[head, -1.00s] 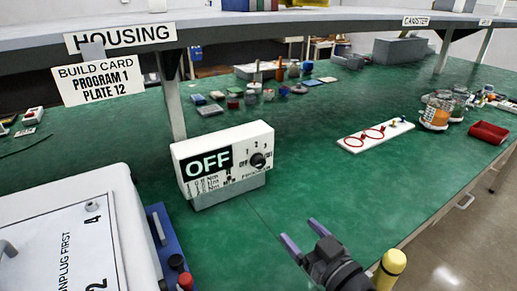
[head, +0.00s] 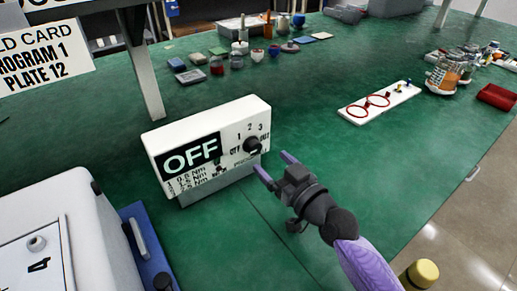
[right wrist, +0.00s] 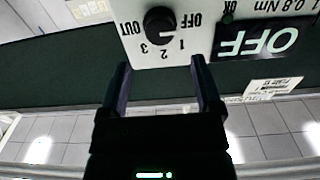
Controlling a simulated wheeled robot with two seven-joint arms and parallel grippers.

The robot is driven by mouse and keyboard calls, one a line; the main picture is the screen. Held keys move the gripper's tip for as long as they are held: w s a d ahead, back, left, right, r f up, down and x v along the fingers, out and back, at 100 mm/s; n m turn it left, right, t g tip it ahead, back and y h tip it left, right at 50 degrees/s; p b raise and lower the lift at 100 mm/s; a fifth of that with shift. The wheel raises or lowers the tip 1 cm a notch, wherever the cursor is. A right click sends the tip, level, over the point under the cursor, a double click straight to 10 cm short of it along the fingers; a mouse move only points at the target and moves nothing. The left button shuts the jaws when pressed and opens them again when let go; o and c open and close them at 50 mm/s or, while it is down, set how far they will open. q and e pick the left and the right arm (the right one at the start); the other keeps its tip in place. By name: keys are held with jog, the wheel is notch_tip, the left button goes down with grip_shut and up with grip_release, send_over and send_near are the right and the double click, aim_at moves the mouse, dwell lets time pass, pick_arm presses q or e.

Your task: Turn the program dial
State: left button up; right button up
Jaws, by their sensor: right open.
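The white control box (head: 160,148) stands on the green bench, left of centre in the head view, with a black OFF display (head: 191,157). Its black program dial (head: 252,145) is on the right of the front face, with marks OFF, 1, 2, 3 and OUT around it. The dial also shows in the right wrist view (right wrist: 160,25), upside down, just beyond the fingers. My right gripper (head: 273,168) is open and empty, just in front of the box and a little below and right of the dial, apart from it. My left gripper is not in view.
A build card (head: 45,60) reading program 1, plate 12 hangs at upper left. A white case (head: 40,215) stands at lower left. A white board with red rings (head: 345,117) and a red bin (head: 497,97) lie right. The bench around the gripper is clear.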

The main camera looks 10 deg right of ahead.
aim_at(257, 148)
jog(key=b+x, duration=0.1)
jog(key=x, duration=0.4)
jog(key=shift+w+a, duration=0.1)
jog(key=shift+w, duration=0.2)
grip_shut()
